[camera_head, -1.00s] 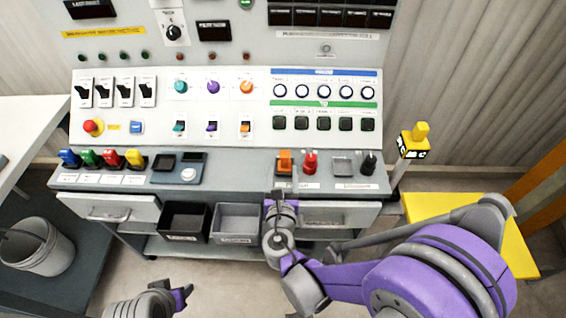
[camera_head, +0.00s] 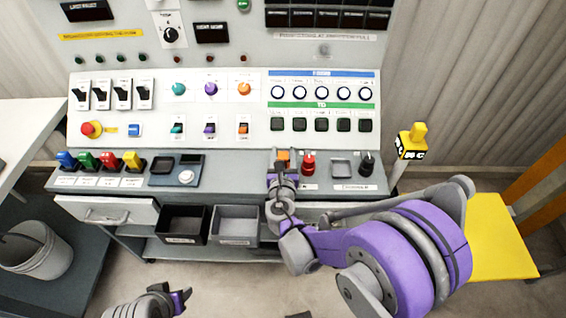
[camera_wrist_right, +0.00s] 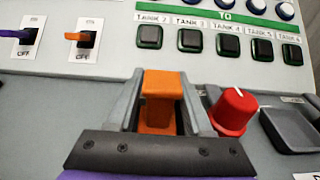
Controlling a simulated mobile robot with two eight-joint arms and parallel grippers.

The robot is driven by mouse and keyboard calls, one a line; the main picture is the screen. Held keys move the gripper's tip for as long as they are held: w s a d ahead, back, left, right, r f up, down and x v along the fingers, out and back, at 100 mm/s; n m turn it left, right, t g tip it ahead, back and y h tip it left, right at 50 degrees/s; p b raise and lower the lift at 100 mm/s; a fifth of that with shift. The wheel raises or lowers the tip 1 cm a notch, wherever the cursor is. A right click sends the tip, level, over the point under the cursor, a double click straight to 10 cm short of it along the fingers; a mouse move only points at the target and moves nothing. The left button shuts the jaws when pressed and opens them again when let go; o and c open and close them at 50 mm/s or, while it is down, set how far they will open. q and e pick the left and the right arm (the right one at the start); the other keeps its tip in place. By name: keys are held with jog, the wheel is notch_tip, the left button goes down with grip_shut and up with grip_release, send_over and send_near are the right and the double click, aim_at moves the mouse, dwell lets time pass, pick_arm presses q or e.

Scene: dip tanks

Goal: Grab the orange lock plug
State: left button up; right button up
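The orange lock plug (camera_head: 284,154) stands on the console's front ledge. In the head view my right gripper partly covers it. In the right wrist view the plug (camera_wrist_right: 161,98) is an upright orange block between the two grey fingers of my right gripper (camera_wrist_right: 163,92). The fingers are apart, one on each side of it, and look open; whether either touches it is hard to tell. In the head view my right gripper (camera_head: 284,168) reaches over the ledge from the front. My left gripper (camera_head: 181,299) is low at the bottom, away from the console; its finger gap is unclear.
A red knob (camera_wrist_right: 232,111) stands close right of the plug, with a grey tray (camera_wrist_right: 292,128) beyond it. A black knob (camera_head: 367,164) is farther right. Coloured plugs (camera_head: 110,160) line the ledge's left. Two open bins (camera_head: 234,225) sit below the ledge.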

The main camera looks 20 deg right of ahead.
grip_shut()
jog(key=shift+r, duration=0.1)
